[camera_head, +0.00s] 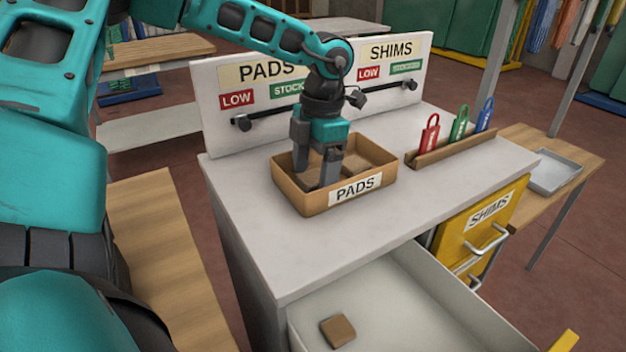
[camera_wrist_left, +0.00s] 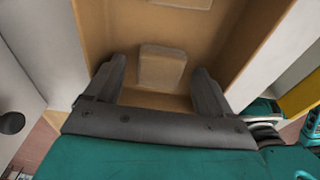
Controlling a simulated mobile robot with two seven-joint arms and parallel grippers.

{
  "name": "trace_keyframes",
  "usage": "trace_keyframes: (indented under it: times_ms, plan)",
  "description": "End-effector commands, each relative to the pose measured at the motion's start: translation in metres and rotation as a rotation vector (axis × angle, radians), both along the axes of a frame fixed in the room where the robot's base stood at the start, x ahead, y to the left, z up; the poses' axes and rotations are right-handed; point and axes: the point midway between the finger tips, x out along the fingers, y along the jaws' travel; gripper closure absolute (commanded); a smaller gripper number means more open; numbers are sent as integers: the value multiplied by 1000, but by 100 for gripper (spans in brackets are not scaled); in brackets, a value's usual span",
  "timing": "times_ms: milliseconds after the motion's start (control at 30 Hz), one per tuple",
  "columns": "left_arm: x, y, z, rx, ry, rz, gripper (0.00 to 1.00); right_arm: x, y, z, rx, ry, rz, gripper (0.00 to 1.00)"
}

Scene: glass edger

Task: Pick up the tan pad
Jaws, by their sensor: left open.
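The open-top tan bin labelled PADS (camera_head: 318,201) stands on the grey cabinet top. My left gripper (camera_head: 316,170) points down into it, fingers open. In the left wrist view a tan pad (camera_wrist_left: 162,66) lies on the bin floor, between and slightly beyond the fingertips (camera_wrist_left: 160,74); I see no contact. Part of another tan pad (camera_wrist_left: 183,3) shows at that view's top edge. In the head view the bin's contents are mostly hidden by the gripper and walls. A brown pad (camera_head: 338,330) lies alone in the open white drawer (camera_head: 410,290). My right gripper is not in view.
A panel with PADS and SHIMS signs (camera_head: 225,115) and a dark rail stands behind the bin. A wooden holder (camera_head: 455,146) with red, green and blue tags is to its right. A yellow SHIMS drawer front (camera_head: 480,222) is below. The cabinet top in front is clear.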

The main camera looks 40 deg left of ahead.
Motion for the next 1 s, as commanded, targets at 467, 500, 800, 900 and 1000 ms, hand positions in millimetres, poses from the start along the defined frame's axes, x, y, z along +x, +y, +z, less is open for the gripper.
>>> trace_keyframes:
  times_ms: [467,500,800,900,1000]
  plan:
    - [0,0,0,0,0,0,57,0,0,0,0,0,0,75]
    - [0,0,0,0,0,0,61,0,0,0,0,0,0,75]
    - [0,0,1,0,0,0,76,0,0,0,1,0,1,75]
    - [0,0,1,0,0,0,76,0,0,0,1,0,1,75]
    - [1,0,5,1,-1,0,76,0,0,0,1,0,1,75]
